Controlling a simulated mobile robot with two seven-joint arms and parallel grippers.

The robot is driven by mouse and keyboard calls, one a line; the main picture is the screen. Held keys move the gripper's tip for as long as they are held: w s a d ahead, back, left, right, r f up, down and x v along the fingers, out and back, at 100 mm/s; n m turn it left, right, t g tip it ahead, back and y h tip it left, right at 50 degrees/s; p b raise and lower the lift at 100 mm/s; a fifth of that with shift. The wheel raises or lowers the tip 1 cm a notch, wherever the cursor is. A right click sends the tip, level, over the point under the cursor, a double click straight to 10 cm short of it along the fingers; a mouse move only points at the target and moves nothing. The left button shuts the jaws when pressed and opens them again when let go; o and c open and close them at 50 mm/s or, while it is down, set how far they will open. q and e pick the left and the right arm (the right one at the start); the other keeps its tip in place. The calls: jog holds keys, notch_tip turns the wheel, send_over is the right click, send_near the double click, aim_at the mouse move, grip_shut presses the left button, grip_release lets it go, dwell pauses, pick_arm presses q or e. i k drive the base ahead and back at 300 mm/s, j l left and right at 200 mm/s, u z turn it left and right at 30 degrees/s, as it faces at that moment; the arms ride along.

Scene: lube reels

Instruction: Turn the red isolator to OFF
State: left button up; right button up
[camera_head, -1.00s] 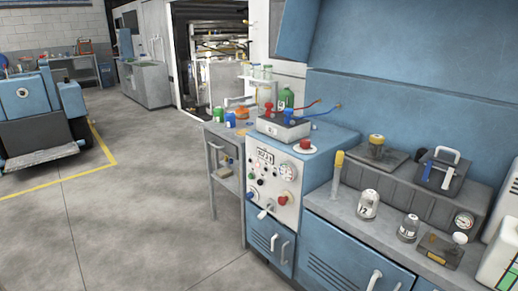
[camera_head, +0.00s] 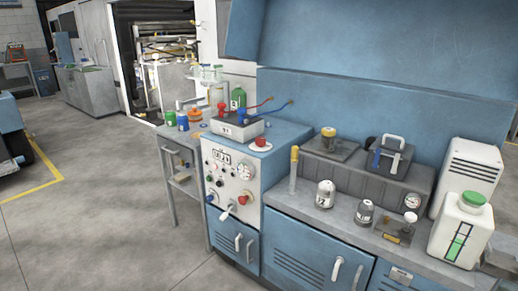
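A white control panel (camera_head: 228,172) is on the front of the blue cabinet, near the middle of the view. A red rotary knob (camera_head: 243,198) sits at its lower right; it looks like the red isolator, but its position marking is too small to read. A white lever (camera_head: 228,212) and a small blue knob (camera_head: 211,198) are low on the same panel. A separate red button (camera_head: 261,142) on a pale base stands on the cabinet top. Neither of my grippers is in view.
A grey box with red and blue clamps (camera_head: 236,126) stands on the cabinet top. A small side table (camera_head: 183,180) stands left. Floor in front is clear.

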aim_at(260, 141)
jog(key=z, duration=0.6)
jog(key=i+j+z, duration=0.15)
jog(key=j+z, duration=0.15)
jog(key=i+j+z, duration=0.15)
jog(key=j+z, duration=0.15)
jog(key=j, duration=0.15)
jog(key=i+j+z, duration=0.15)
jog(key=j, duration=0.2)
jog(key=j+z, duration=0.15)
jog(key=j, duration=0.2)
jog(key=i+j, duration=0.1)
jog(key=j, duration=0.4)
jog(key=j+z, duration=0.1)
jog(key=j, duration=0.45)
jog(key=i+j, duration=0.15)
jog(key=j, duration=0.35)
